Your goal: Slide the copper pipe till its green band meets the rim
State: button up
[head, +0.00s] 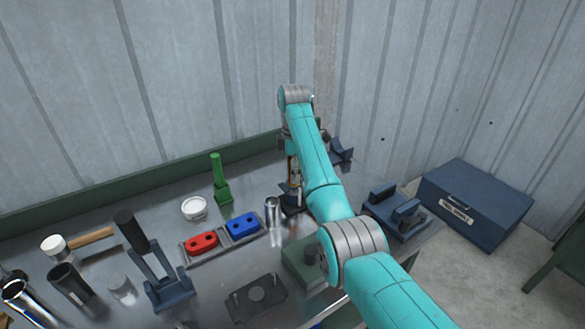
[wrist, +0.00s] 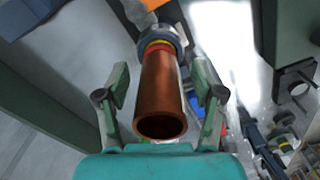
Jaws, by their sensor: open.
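The copper pipe (wrist: 160,95) fills the middle of the wrist view, its open end toward me. I cannot make out a green band. My gripper (wrist: 160,80) is open, with one finger on each side of the pipe and a gap visible on both sides. In the head view my arm hides most of the gripper and pipe, above a dark stand (head: 291,200) at the back of the bench.
Left of the stand are a shiny metal cylinder (head: 272,210), a tray with a red block (head: 201,242) and a blue block (head: 243,224), and a green post (head: 220,180). A dark blue fixture (head: 397,210) stands right. A corrugated wall (head: 200,70) rises close behind.

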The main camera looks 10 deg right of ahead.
grip_shut()
jog(key=shift+r, duration=0.15)
jog(key=shift+r, duration=0.75)
jog(key=shift+r, duration=0.15)
jog(key=shift+c, duration=0.3)
grip_release()
jog(key=shift+o, duration=0.2)
